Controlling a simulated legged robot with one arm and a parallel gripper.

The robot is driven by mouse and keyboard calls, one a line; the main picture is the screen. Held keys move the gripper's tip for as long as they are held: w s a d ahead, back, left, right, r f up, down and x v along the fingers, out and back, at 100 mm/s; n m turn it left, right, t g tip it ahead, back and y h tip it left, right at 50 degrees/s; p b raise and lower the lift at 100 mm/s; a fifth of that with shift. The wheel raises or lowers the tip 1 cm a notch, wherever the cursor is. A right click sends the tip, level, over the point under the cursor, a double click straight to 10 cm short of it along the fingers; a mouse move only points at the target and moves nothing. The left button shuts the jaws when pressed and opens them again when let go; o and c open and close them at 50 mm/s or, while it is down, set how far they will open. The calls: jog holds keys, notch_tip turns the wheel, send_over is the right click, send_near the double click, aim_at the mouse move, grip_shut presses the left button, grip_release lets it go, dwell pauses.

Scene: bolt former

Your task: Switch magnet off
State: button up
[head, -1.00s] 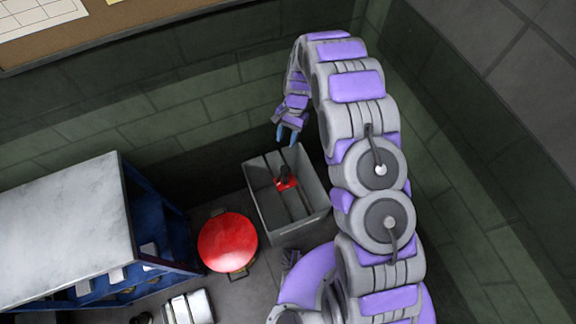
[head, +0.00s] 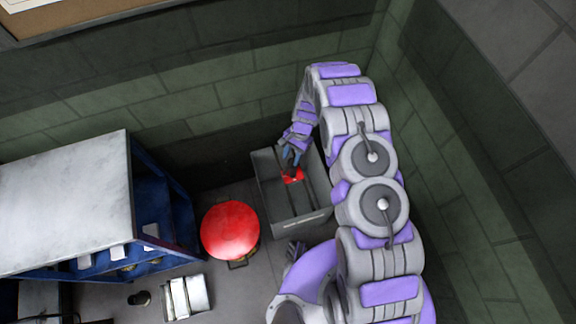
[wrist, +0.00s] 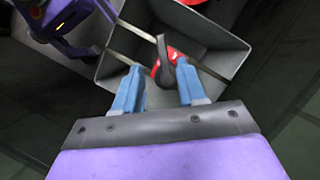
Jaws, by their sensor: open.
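The magnet switch looks like a red base (head: 293,175) with a dark grey lever, set on bars across a grey open bin. In the wrist view the red base (wrist: 172,58) and its upright dark lever (wrist: 164,62) show just beyond my fingertips. My gripper (wrist: 158,82) is open, with its two blue fingers apart and the lever in the gap ahead of them. In the head view my gripper (head: 291,157) is right above the red base and hides the lever. I cannot tell whether the fingers touch it.
The grey bin (head: 305,219) stands on the floor near the brick wall. A red round-topped stool (head: 230,230) is left of it. A blue shelf unit with a pale top (head: 65,205) stands farther left. A metal block (head: 186,297) lies in front.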

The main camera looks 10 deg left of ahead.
aim_at(286, 170)
jog(key=x, duration=0.5)
jog(key=shift+a+f+b, duration=0.1)
jog(key=shift+a+b, duration=0.1)
jog(key=shift+b, duration=0.15)
jog(key=shift+s+a+f, duration=0.1)
jog(key=shift+a+f, duration=0.2)
jog(key=shift+f, duration=0.05)
jog(key=shift+d+r, duration=0.1)
jog(key=shift+d, duration=0.3)
jog(key=shift+c, duration=0.8)
jog(key=shift+a, duration=0.25)
grip_shut()
